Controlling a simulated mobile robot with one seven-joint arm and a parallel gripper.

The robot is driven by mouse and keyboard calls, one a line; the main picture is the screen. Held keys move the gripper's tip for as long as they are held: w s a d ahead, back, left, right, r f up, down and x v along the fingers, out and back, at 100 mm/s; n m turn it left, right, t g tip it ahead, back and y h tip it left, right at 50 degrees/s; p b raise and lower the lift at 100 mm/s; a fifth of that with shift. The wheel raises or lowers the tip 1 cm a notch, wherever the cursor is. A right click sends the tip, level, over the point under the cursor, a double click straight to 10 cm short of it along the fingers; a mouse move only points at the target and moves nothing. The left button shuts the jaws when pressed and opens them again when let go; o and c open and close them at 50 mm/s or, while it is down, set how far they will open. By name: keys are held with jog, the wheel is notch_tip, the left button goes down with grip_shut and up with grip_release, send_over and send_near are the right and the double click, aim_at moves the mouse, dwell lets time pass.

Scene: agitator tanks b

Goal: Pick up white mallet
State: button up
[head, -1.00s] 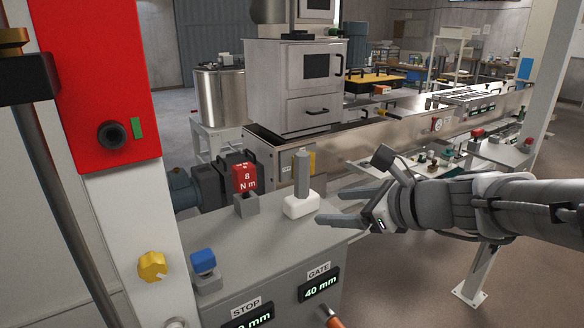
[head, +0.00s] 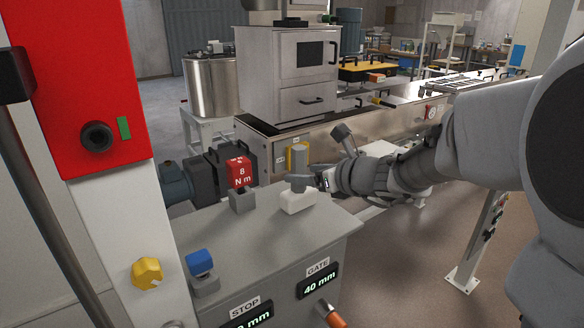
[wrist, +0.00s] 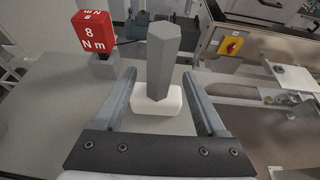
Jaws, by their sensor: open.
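The white mallet stands upright on the grey console top, with its white block head (head: 297,202) down and its grey handle (head: 301,154) pointing up. In the wrist view the grey handle (wrist: 162,60) rises between my two fingers and the white head (wrist: 157,101) shows below it. My gripper (head: 303,182) is at the mallet from the right, low on the handle and just above the head. In the wrist view my gripper (wrist: 160,88) is open, with a gap between each finger and the handle. In the head view the fingers partly hide the lower handle.
A red 8 N m block (head: 239,172) on a grey base stands left of the mallet. A blue-topped knob (head: 200,263) sits at the console's left front. The grey console top (head: 262,237) is clear in front of the mallet. A steel conveyor (head: 385,140) runs behind.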

jog(key=shift+p+x, duration=0.3)
jog(key=shift+x, duration=2.65)
jog(key=shift+r, duration=0.15)
grip_shut()
